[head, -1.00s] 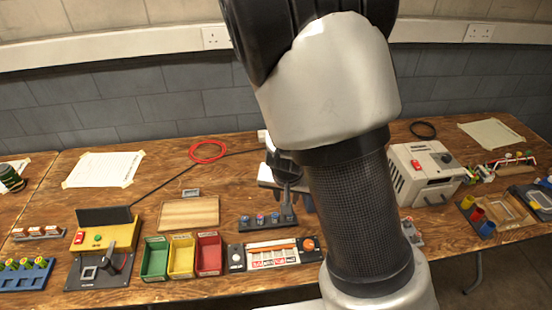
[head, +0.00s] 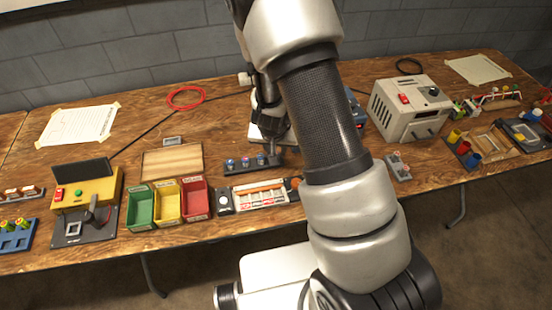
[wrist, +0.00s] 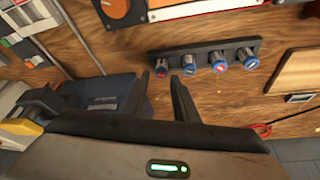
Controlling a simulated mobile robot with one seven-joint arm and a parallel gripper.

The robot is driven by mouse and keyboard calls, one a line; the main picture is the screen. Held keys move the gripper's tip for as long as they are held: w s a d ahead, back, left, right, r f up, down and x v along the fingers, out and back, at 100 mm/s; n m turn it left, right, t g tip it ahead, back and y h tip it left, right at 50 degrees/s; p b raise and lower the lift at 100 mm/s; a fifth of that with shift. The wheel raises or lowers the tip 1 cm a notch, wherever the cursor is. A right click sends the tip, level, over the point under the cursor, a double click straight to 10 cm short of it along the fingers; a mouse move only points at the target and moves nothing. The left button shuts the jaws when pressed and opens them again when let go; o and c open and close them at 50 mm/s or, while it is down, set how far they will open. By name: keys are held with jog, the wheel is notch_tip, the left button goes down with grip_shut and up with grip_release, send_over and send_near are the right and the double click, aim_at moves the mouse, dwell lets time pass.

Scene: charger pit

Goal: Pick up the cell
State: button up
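Several small cylindrical cells stand in a dark rack (head: 228,168) near the middle of the bench in the head view. The wrist view shows the same rack (wrist: 205,46) with cells in a row, including an end cell (wrist: 247,58) with a blue rim and a neighbouring cell (wrist: 219,61). I cannot tell which one is the named cell. My gripper (wrist: 167,92) is open and empty, its two dark fingers apart with wood visible between them. It is beside the rack, apart from the cells. In the head view my arm partly hides the gripper.
Green, yellow and red bins (head: 140,210) stand left of an orange-and-white panel (head: 262,195). A wooden board (head: 172,163) lies behind the bins. A grey charger box (head: 410,108) stands on the right. A yellow device (head: 85,190) is on the left.

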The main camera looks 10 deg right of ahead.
jog(key=x, duration=0.4)
jog(key=shift+s+a+f+b, duration=0.15)
jog(key=shift+f+b, duration=0.05)
jog(key=shift+b, duration=0.15)
grip_shut()
